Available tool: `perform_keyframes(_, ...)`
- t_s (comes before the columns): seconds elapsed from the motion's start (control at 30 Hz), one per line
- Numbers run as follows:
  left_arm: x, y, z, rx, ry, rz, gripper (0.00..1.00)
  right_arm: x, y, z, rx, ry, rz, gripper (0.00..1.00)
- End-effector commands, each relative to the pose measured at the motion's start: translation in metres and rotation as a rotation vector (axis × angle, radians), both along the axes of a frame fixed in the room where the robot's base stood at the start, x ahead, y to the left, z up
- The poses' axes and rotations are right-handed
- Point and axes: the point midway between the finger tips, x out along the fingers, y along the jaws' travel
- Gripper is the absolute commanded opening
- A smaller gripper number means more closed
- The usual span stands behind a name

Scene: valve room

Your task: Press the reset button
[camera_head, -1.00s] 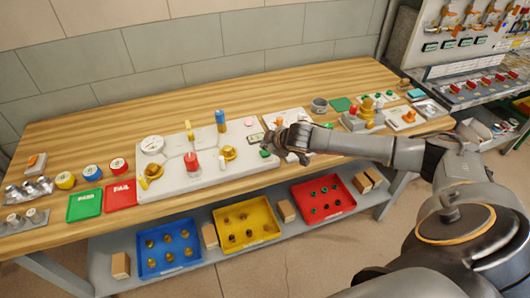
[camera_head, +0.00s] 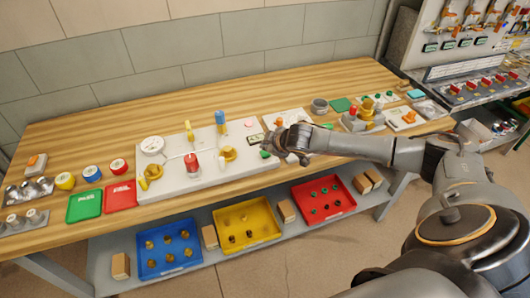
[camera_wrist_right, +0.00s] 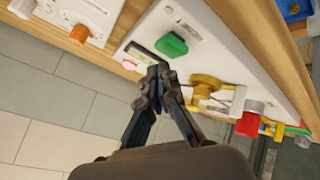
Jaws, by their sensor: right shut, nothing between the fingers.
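A green push button (camera_head: 264,154) sits on the white valve panel (camera_head: 180,182) near its right end. It shows larger in the wrist view (camera_wrist_right: 171,45), beside a small dark display (camera_wrist_right: 142,53) and a round pink button (camera_wrist_right: 130,65). The lettering is too small to read, so I cannot tell which button is the reset. My right gripper (camera_head: 270,143) is shut and empty over the right end of the panel. In the wrist view its fingertips (camera_wrist_right: 160,74) appear just below the display and green button; contact cannot be told. My left gripper is not in view.
A red valve (camera_head: 192,164), a yellow-handled valve (camera_head: 152,172) and a blue-topped post (camera_head: 220,121) rise from the panel. Blue, yellow and red trays lie on the lower shelf. Bare tabletop lies behind the panel.

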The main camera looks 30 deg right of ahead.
Motion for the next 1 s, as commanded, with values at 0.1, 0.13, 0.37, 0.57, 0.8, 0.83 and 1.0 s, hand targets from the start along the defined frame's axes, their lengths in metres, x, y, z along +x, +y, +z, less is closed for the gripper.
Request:
perform_keyframes(0.1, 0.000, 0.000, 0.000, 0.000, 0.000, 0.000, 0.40, 0.000, 0.000, -0.003, 0.001, 0.001, 0.001, 0.00)
perform_keyframes(0.13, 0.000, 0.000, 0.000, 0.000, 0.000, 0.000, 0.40, 0.000, 0.000, -0.004, 0.001, 0.001, 0.001, 0.00)
perform_keyframes(0.37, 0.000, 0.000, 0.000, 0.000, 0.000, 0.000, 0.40, 0.000, 0.000, -0.008, 0.001, 0.000, -0.001, 0.00)
perform_keyframes(0.57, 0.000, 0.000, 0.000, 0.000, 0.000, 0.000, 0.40, 0.000, 0.000, -0.008, 0.000, 0.000, 0.000, 0.00)
perform_keyframes(0.8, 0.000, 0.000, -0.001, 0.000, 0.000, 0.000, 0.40, 0.000, 0.000, -0.010, 0.000, 0.000, 0.000, 0.00)
perform_keyframes(0.83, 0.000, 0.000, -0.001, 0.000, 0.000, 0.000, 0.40, 0.000, 0.000, -0.010, 0.000, 0.000, 0.000, 0.00)
perform_keyframes(1.0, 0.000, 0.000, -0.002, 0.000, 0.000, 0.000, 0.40, 0.000, 0.000, -0.013, 0.000, 0.001, -0.001, 0.00)
